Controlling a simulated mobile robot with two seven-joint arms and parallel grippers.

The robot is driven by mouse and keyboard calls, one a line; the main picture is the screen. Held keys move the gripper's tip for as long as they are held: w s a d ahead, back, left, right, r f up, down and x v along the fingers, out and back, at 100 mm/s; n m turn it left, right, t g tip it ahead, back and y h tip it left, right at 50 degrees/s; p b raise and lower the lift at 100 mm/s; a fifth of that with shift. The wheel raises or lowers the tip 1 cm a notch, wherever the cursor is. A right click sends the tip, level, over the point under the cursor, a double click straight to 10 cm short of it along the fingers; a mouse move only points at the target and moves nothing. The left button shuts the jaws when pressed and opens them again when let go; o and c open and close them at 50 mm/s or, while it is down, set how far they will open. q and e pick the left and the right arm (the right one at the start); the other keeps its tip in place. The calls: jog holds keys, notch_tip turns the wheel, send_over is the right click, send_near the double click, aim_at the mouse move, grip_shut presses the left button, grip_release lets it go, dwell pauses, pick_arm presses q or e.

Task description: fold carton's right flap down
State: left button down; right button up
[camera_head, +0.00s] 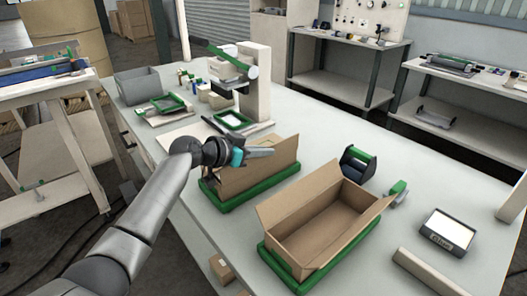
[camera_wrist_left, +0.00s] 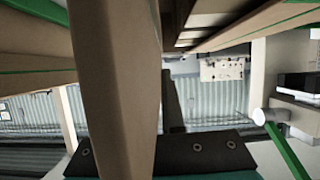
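An open brown carton (camera_head: 232,182) sits on a green tray (camera_head: 240,197) near the middle of the table. My left gripper (camera_head: 262,153) reaches over its top from the left, fingers pointing right and apparently together. In the left wrist view, a brown cardboard panel (camera_wrist_left: 115,90) stands close to the camera and hides part of the gripper; one dark finger (camera_wrist_left: 173,100) shows beside it. Contact with the panel cannot be told. A second open carton (camera_head: 315,240) sits on a green tray (camera_head: 303,287) nearer the front, with raised flaps. My right gripper is not in view.
A black device with a green roller (camera_head: 357,163) stands behind the second carton. A white-topped box (camera_head: 450,230) and a pale bar (camera_head: 433,273) lie at the right. A grey bin (camera_head: 137,85) and a beige stand (camera_head: 258,85) are at the back. Bare table lies right of centre.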

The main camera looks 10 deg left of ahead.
pick_arm(q)
jog(key=c, duration=1)
grip_release()
jog(key=shift+c, duration=0.2)
jog(key=p+v, duration=0.2)
jog(key=v, duration=1.3)
jog(key=shift+a, duration=0.1)
